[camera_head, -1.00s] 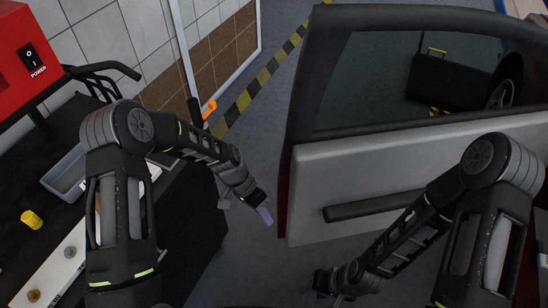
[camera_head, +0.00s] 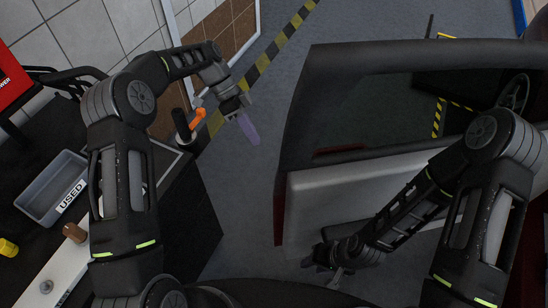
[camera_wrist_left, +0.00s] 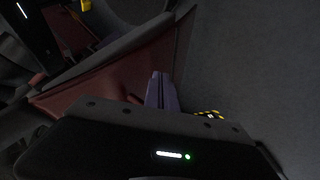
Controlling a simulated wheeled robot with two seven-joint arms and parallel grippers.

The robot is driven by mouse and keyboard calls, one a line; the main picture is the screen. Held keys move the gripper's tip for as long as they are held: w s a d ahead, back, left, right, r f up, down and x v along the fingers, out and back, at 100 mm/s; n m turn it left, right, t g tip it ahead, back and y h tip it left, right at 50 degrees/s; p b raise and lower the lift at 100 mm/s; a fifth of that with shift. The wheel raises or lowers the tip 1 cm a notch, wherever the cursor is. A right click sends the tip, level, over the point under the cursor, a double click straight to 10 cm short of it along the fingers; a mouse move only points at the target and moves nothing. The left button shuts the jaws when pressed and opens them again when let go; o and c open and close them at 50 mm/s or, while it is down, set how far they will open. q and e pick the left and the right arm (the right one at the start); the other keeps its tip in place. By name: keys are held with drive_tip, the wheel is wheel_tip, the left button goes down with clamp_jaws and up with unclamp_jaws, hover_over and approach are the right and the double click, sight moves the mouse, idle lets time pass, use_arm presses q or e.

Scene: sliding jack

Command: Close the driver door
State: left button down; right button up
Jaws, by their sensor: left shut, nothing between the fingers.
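The driver door (camera_head: 340,198) stands open in the right half of the head view, with a dark window frame, a light grey inner panel and a dark red edge. My left gripper (camera_head: 249,130), with purple fingers, is shut and empty, to the left of the door's free edge and apart from it in the picture. In the left wrist view the shut purple fingers (camera_wrist_left: 161,92) appear in front of a dark red panel (camera_wrist_left: 125,72), seemingly the door's outside. My right gripper (camera_head: 325,262) is low in front of the door's inner panel; its jaws are too dark to read.
A dark bench at the left holds a grey bin labelled USED (camera_head: 50,188) and a yellow item (camera_head: 8,248). An orange-handled tool (camera_head: 197,118) stands near my left forearm. Grey floor with a yellow-black stripe (camera_head: 275,58) is clear between bench and door.

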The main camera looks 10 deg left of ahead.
use_arm(q)
drive_tip(key=s+d+f+b, duration=0.6)
drive_tip(key=s+f+b, duration=0.1)
drive_tip(key=b, duration=0.3)
drive_tip(key=shift+d+f+b, duration=0.15)
drive_tip(key=shift+f+b, duration=0.25)
drive_tip(key=shift+f, duration=0.05)
idle(0.5)
drive_tip(key=shift+s, duration=0.2)
